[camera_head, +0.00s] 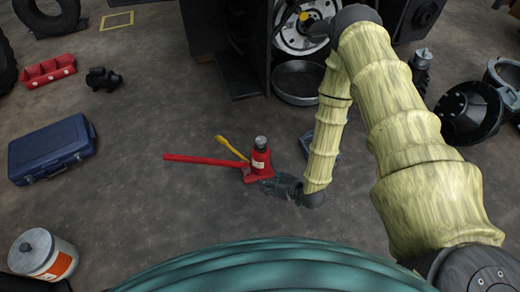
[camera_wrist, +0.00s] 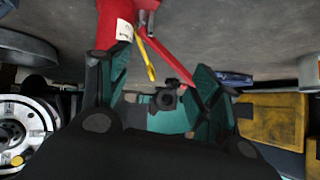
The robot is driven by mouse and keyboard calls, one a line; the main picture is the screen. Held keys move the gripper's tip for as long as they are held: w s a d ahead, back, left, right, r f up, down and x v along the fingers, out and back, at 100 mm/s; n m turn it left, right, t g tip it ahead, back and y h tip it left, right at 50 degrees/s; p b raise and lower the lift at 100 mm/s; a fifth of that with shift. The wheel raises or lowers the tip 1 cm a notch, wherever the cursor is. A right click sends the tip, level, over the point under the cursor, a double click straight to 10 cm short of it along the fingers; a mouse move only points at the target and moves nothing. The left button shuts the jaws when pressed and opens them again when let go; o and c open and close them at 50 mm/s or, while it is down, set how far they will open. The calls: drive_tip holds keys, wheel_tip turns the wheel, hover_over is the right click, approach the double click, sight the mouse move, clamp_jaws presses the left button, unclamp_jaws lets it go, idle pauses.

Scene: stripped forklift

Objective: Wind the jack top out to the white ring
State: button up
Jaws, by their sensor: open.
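The red bottle jack (camera_head: 260,165) stands upright on the floor in the head view, with a dark top (camera_head: 261,142) and a pale label on its body. A long red handle (camera_head: 205,159) reaches left from its base, and a yellow lever (camera_head: 233,148) slants up-left. My gripper (camera_head: 277,187) is low by the right side of the jack's base; its fingers are small and dark there. In the wrist view, the open fingers (camera_wrist: 155,72) spread apart, with the jack body (camera_wrist: 116,22) beyond the left finger. Its top is out of frame there, and I cannot make out a white ring.
A blue toolbox (camera_head: 50,148) and a white canister (camera_head: 42,256) are at left. A red tray (camera_head: 47,71) lies farther back. A round pan (camera_head: 298,82) and the dark forklift body (camera_head: 228,45) stand behind the jack. The floor left of the jack is mostly clear.

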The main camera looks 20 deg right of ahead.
drive_tip(key=w+d+f+t+y+b, duration=0.1)
drive_tip(key=w+d+f+t+b, duration=0.1)
drive_tip(key=w+t+b, duration=0.3)
drive_tip(key=n+t+y+b, duration=0.2)
drive_tip(key=n+y+b, duration=0.1)
approach(261, 140)
drive_tip(key=b+x, duration=0.1)
drive_tip(key=x, duration=0.2)
drive_tip(key=b+x, duration=0.1)
drive_tip(key=x, duration=0.1)
drive_tip(key=f+b+x, duration=0.1)
drive_tip(key=b+x, duration=0.1)
drive_tip(key=x, duration=0.1)
drive_tip(key=shift+w+a, duration=0.15)
drive_tip(key=shift+w, duration=0.2)
drive_tip(key=shift+w+a+r, duration=0.15)
drive_tip(key=shift+w+a, duration=0.2)
drive_tip(key=shift+w, duration=0.3)
drive_tip(key=c, duration=1)
